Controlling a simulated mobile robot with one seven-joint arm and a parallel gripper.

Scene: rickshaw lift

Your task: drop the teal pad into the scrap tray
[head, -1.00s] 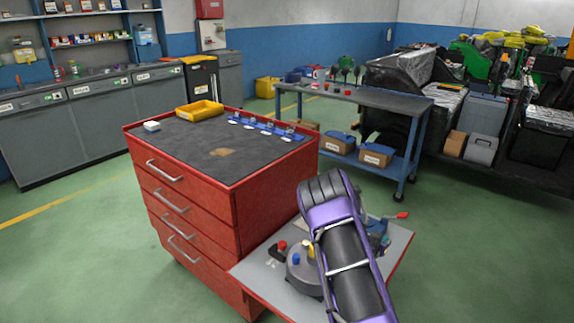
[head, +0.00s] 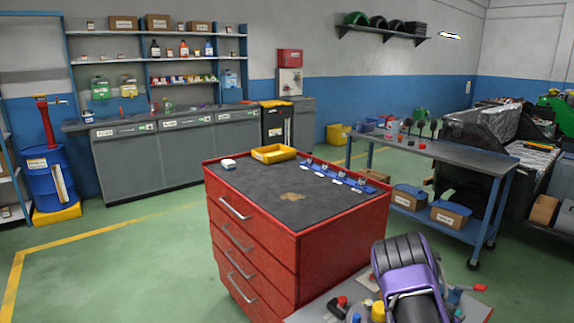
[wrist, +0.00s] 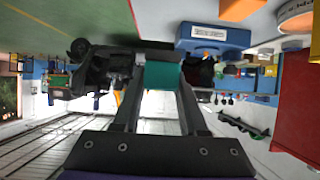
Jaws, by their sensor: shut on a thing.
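The teal pad (wrist: 162,76) shows in the wrist view, between the two fingers of my gripper (wrist: 160,68). My gripper is shut on it and holds it off any surface that I can see. In the head view my purple arm rises at the lower right, and neither the gripper nor the pad can be made out there. A shallow yellow tray (head: 262,157) stands on the dark top of the red drawer cabinet, towards its back edge. It looks empty, and I can read no label that names it as the scrap tray.
The red cabinet (head: 255,240) stands in the middle, with a small white block (head: 229,164) and a row of blue holders (head: 338,177) on top. A low side shelf with several small items sits by my arm. A blue workbench (head: 440,150) is behind. Green floor lies free at left.

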